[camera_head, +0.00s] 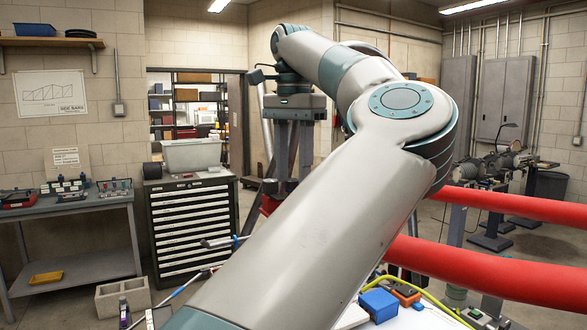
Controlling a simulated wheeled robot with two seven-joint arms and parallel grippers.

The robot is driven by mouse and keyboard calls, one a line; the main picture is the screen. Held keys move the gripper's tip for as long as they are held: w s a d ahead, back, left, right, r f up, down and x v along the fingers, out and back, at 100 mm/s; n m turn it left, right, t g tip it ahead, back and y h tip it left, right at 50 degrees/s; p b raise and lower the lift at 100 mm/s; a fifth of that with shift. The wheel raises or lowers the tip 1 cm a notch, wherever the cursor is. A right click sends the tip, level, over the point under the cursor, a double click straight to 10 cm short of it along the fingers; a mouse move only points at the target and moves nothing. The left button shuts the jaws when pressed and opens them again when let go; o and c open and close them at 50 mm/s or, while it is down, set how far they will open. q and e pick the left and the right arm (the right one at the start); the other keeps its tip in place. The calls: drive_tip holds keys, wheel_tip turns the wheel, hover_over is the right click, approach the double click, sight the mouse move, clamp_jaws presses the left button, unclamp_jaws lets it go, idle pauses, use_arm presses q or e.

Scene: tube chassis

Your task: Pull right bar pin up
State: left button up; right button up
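My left arm fills the middle of the view and bends back at its elbow. My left gripper (291,178) hangs fingers-down beyond the arm. Its two dark fingers look apart, with a narrow gap and nothing visible between them. A small red part (268,205) shows just below and left of the fingers, partly behind the arm. The red tubes (480,274) of the chassis run out to the right. I cannot make out the right bar pin; my arm covers much of the area below the gripper. My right gripper is not in view.
A drawer cabinet (190,234) with a grey bin (191,154) on top stands at left, beside a workbench (70,210). A concrete block (123,297) lies on the floor.

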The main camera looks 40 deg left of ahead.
sight(293, 180)
use_arm(q)
drive_tip(key=shift+r, duration=0.65)
wheel_tip(293, 180, up, 16)
drive_tip(key=p, duration=0.7)
